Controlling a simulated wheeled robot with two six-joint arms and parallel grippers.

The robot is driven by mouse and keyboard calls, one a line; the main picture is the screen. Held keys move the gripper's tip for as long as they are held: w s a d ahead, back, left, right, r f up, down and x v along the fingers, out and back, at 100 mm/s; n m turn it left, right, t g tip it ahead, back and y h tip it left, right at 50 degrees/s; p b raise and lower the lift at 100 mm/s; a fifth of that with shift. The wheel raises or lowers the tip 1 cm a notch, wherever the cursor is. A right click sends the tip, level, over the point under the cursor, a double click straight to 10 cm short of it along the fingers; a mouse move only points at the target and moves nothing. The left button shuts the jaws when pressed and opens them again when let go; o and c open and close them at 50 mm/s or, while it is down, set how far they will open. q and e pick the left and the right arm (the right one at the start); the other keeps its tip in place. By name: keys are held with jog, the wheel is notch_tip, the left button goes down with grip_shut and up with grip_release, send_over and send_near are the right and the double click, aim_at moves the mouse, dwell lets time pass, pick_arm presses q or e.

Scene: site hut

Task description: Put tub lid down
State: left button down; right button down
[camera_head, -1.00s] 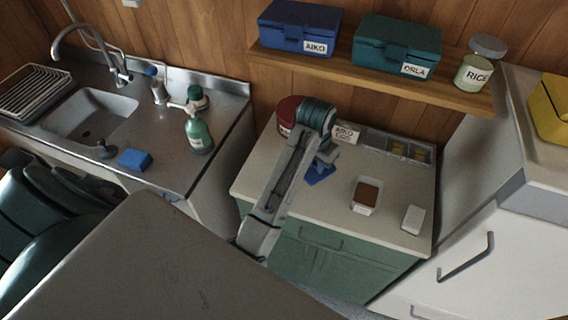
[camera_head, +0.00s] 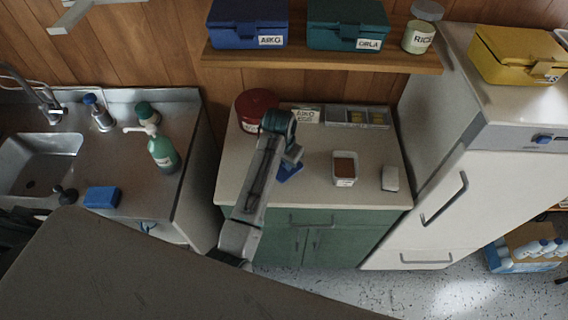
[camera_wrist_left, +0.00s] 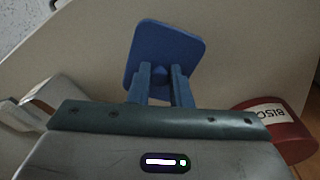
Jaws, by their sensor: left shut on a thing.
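The blue tub lid (camera_wrist_left: 165,45) is a flat, rounded square held in my left gripper (camera_wrist_left: 161,76), whose fingers are shut on it in the left wrist view. In the head view the lid (camera_head: 290,173) shows only partly beside my left gripper (camera_head: 293,158), over the left part of the pale counter (camera_head: 320,185). I cannot tell whether it touches the counter. A white open tub (camera_head: 345,181) with brown contents stands on the counter to the right of the lid. My right gripper is not in view.
A red biscuit tin (camera_head: 256,103) stands behind my left arm; it also shows in the left wrist view (camera_wrist_left: 285,135). A sectioned tray (camera_head: 358,117) and a label card (camera_head: 306,115) are at the back. A small white block (camera_head: 390,178) lies at the right.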

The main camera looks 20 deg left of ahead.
pick_arm(q)
jog(key=shift+f, duration=1.15)
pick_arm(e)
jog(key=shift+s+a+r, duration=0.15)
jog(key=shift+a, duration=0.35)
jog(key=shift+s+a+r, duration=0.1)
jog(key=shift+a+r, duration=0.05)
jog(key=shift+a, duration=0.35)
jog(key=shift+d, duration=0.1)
pick_arm(q)
jog(key=c, duration=1.3)
grip_release()
jog(key=shift+f, duration=0.1)
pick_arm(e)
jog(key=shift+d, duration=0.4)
